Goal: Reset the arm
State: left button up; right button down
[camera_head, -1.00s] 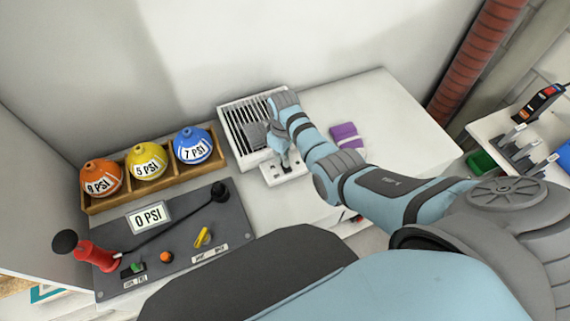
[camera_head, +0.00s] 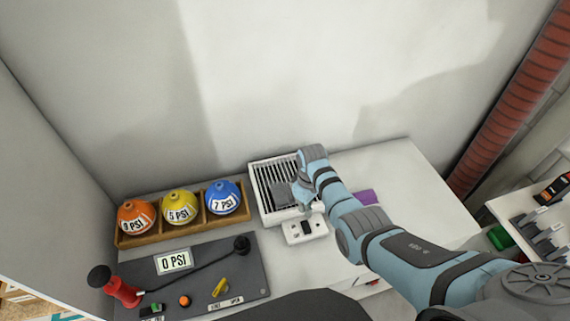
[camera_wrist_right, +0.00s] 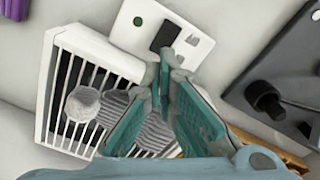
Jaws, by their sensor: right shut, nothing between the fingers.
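My right arm reaches in from the lower right in the head view. Its gripper (camera_head: 306,206) is over the front right part of a white slatted unit (camera_head: 262,187), near a small white switch plate (camera_head: 293,236). In the right wrist view the gripper's teal fingers (camera_wrist_right: 163,82) meet at their tips with nothing between them. Beyond the tips is the switch plate (camera_wrist_right: 197,44) with a dark rocker (camera_wrist_right: 166,36). A grey ribbed piece with a round knob (camera_wrist_right: 82,104) lies on the slats. My left gripper is not in view.
A wooden rack (camera_head: 152,238) holds orange, yellow and blue balls marked with PSI values. A purple item (camera_head: 369,196) lies right of the arm. The countertop's right side (camera_head: 420,200) is clear.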

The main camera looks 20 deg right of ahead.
jog(key=shift+f, duration=0.1)
jog(key=shift+m+t, duration=0.3)
jog(key=shift+m, duration=0.2)
jog(key=s, duration=0.1)
jog(key=s+f, duration=0.1)
jog(key=s+d+f, duration=0.1)
jog(key=s, duration=0.1)
jog(key=shift+f, duration=0.1)
jog(key=s+r+m+t, duration=0.2)
jog(key=s+r, duration=0.3)
jog(key=s, duration=0.7)
jog(key=s+r+m+t, duration=0.1)
jog(key=s+r, duration=0.3)
jog(key=s, duration=0.7)
notch_tip(320, 180, down, 20)
jog(key=d+g+b, duration=0.1)
jog(key=d+b, duration=0.1)
jog(key=b, duration=0.1)
jog(key=s+f+m+g+b, duration=0.1)
jog(key=s+f+b, duration=0.1)
jog(key=s+f, duration=1.3)
notch_tip(320, 180, down, 2)
jog(key=shift+s+d+h, duration=0.3)
jog(key=shift+d+h, duration=0.05)
jog(key=shift+h, duration=0.05)
